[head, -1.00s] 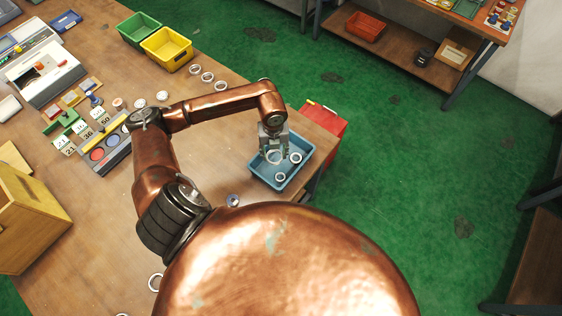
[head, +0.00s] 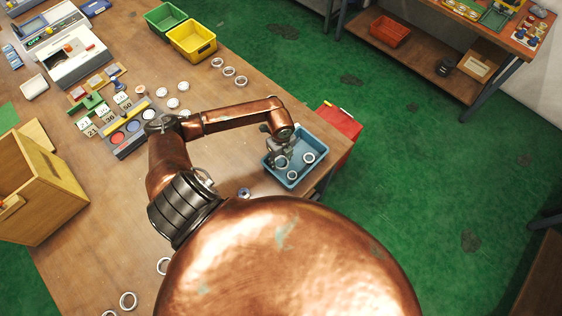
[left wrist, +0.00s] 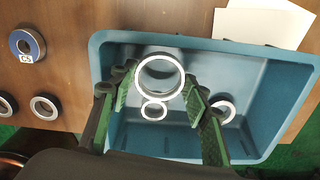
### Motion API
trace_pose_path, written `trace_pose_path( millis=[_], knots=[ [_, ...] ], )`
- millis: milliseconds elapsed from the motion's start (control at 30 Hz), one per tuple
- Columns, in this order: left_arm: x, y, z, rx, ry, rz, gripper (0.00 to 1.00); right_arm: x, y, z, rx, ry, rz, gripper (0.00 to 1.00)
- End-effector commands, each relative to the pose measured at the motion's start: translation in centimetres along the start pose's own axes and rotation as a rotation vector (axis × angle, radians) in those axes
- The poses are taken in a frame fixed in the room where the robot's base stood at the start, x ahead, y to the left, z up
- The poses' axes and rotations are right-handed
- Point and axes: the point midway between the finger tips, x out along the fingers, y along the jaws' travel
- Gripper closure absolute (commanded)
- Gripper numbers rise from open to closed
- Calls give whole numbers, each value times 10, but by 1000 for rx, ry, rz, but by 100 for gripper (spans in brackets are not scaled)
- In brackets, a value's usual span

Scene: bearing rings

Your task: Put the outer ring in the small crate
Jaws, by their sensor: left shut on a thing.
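The blue crate (head: 293,186) stands at the table's right edge in the head view and fills the middle of the left wrist view (left wrist: 275,75). My left gripper (head: 281,156) is over the crate, pointing down. In the left wrist view its fingers (left wrist: 160,92) are shut on a large pale outer ring (left wrist: 139,78), which looks to be inside or just above the crate's opening. Two other rings lie in the crate, one below the held ring (left wrist: 154,117) and one to the right (left wrist: 229,119). Whether the held ring touches the crate floor cannot be told. My right gripper is not in view.
Green (head: 165,19) and yellow (head: 192,45) crates stand at the table's back. Several loose rings lie on the table, with a blue-faced bearing (head: 244,192) left of the blue crate. A red container (head: 340,133) is just beyond the blue crate.

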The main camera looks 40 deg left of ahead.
Motion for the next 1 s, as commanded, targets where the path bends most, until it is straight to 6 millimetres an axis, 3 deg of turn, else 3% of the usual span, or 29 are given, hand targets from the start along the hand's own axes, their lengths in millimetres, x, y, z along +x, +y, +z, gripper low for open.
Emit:
trace_pose_path(
  millis=[133, 500, 533, 600, 1000],
  knots=[
    [20, 1, 0, -2, 2, 2, 82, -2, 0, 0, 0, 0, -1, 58],
    [25, 0, 0, 0, 1, 1, 82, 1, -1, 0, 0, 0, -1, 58],
    [26, 1, 0, 0, 1, 1, 56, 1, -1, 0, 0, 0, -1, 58],
    [25, 0, 0, 0, 1, 1, 51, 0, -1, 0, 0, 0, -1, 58],
    [18, 0, 0, 0, 0, 0, 49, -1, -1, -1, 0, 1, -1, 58]
  ],
)
